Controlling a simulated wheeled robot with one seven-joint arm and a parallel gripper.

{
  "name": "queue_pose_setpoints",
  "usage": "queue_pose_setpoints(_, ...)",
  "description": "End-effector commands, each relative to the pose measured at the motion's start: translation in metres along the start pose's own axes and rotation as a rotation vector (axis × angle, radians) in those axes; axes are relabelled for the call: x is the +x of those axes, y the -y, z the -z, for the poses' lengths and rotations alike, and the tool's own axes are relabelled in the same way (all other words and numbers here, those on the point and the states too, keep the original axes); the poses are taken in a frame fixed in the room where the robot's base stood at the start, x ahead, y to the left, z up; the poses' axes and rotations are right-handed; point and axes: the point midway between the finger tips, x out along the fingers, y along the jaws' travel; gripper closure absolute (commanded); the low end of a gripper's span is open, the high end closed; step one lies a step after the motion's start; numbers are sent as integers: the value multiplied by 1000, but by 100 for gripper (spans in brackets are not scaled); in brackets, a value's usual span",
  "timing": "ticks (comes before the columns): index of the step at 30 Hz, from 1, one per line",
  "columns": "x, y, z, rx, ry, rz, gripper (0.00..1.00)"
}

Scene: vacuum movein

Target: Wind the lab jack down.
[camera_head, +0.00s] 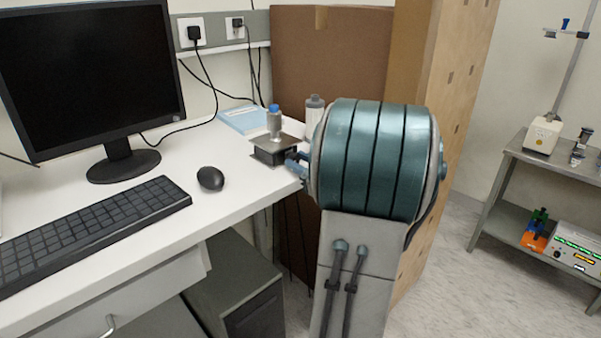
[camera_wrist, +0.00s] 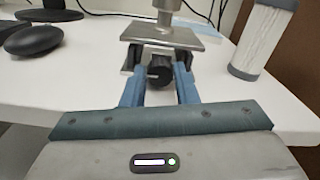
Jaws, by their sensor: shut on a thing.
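The lab jack (camera_head: 276,151) stands on the white desk near its right end, with a grey top plate and a dark body. It also shows in the wrist view, where its top plate (camera_wrist: 175,37) is at the top middle. A small grey vessel with a blue cap (camera_head: 274,122) stands on the plate. My gripper (camera_wrist: 160,75) reaches in from the desk's edge, its blue fingers either side of the jack's black knob (camera_wrist: 160,72), shut on it. In the head view my arm hides most of the gripper.
A white bottle with a grey cap (camera_head: 314,115) stands right behind the jack. A black mouse (camera_head: 210,178), keyboard (camera_head: 95,225) and monitor (camera_head: 90,75) are to the left. A blue booklet (camera_head: 240,118) lies behind. A large brown box (camera_head: 330,60) stands beyond the desk.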

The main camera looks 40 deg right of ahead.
Motion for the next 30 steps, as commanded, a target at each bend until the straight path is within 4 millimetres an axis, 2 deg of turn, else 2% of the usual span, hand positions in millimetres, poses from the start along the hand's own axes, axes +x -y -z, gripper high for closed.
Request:
queue_pose_setpoints(8, 0, -1, 1, -88, -1, -1, 96)
queue_pose_setpoints(21, 0, 0, 0, -99, -2, 0, 96)
queue_pose_setpoints(22, 0, 0, 0, -98, -2, 0, 71)
queue_pose_setpoints(24, 0, 0, 0, -98, -2, 0, 51)
queue_pose_setpoints(30, 0, 0, 0, -98, -1, 0, 51)
